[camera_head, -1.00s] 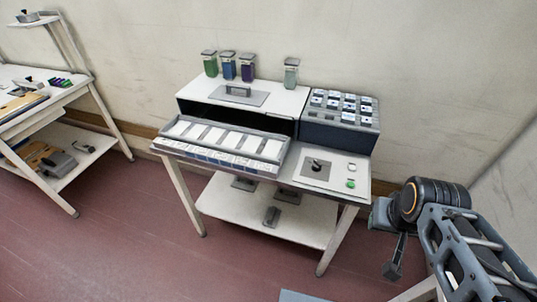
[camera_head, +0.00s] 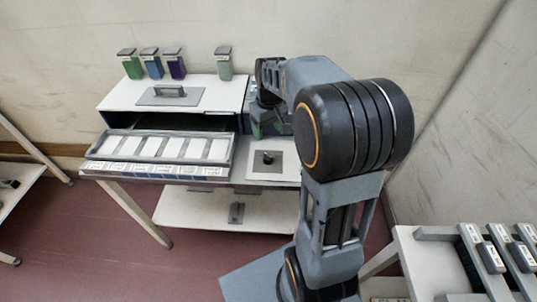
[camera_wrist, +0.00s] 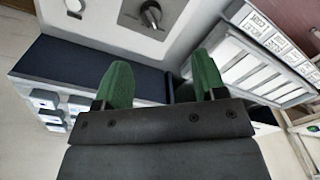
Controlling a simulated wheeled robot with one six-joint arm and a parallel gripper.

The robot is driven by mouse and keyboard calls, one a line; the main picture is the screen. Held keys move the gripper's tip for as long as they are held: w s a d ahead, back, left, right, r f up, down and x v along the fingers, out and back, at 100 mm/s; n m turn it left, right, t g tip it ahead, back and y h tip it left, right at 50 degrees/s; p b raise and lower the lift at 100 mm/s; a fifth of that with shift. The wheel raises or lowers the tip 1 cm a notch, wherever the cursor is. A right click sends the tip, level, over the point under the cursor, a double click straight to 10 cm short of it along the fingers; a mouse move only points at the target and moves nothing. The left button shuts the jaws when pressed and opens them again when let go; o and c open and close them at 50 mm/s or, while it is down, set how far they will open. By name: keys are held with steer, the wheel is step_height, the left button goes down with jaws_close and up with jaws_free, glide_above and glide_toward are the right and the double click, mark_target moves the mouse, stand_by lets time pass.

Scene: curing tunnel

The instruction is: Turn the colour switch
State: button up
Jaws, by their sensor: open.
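The colour switch (camera_head: 267,158) is a dark knob on a pale square plate, on the right part of the white bench top in the head view. In the wrist view the switch (camera_wrist: 151,14) shows at the top, with a grey dial plate around it. My gripper (camera_wrist: 160,80) has two green fingers, apart and with nothing between them. The fingertips are short of the knob and not touching it. In the head view my arm stands in front of the right part of the bench and hides most of the gripper.
A tray with white cards (camera_head: 170,149) sits left of the switch, below the white box lid (camera_head: 118,98). A white button (camera_wrist: 74,5) is beside the switch. A side table with grey blocks (camera_head: 405,245) stands at the right.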

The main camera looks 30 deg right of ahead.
mark_target(269, 155)
steer(key=f, duration=0.5)
steer(key=w+f, duration=0.1)
steer(key=f, duration=0.4)
steer(key=d+f, duration=0.1)
steer(key=f, duration=0.4)
steer(key=shift+w+p, duration=0.3)
steer(key=shift+w, duration=0.05)
steer(key=c, duration=0.9)
